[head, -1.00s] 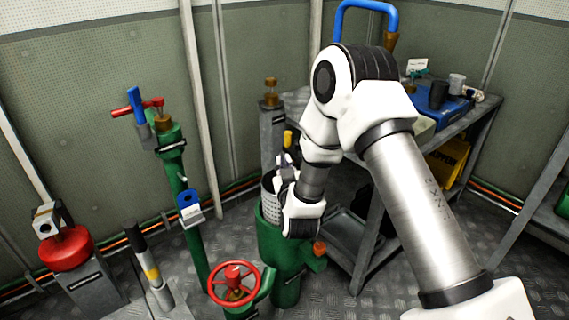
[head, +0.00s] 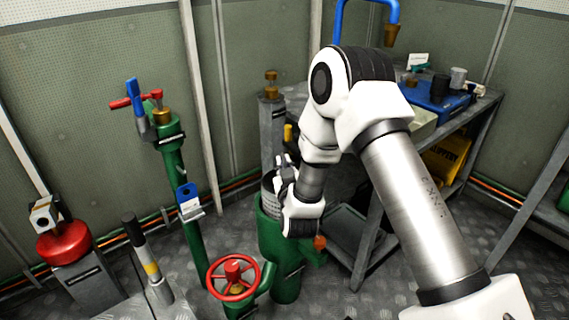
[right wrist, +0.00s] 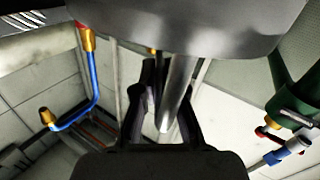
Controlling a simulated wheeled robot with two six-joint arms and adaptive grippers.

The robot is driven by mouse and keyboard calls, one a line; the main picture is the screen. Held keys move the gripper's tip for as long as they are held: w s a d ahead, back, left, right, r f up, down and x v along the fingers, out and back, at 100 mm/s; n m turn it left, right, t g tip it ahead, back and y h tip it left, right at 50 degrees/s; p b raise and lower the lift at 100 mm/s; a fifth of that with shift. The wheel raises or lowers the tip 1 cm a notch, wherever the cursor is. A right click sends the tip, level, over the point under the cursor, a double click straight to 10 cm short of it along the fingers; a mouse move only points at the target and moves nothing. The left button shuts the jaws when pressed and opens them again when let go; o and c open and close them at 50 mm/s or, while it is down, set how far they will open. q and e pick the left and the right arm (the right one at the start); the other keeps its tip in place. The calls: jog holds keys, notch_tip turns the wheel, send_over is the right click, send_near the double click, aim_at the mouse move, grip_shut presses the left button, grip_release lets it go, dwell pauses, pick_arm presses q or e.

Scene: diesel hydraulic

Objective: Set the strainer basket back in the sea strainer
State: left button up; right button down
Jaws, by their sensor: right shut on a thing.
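The strainer basket (head: 268,186) is a grey perforated cylinder, upright in the open top of the green sea strainer (head: 272,240). Part of its wall shows above the strainer's rim; the rest is hidden inside and behind my gripper. My right gripper (head: 283,170) is at the basket's top right side. In the right wrist view its dark fingers (right wrist: 168,108) are shut on a bright metal bar (right wrist: 177,90), which looks like part of the basket. A grey metal surface (right wrist: 190,22) fills the top of that view. My left gripper is not in view.
A red handwheel (head: 233,277) stands in front of the strainer. A green pipe with a blue-and-red handled valve (head: 145,105) rises to the left. A grey post with a brass top (head: 271,85) is just behind. A workbench with a blue tray (head: 440,97) is at right.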

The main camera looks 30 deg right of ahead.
notch_tip(320, 180, down, 10)
jog(key=b, duration=0.6)
dwell(3.5)
jog(key=c, duration=1.2)
grip_release()
jog(key=v, duration=1.2)
jog(key=shift+r, duration=0.1)
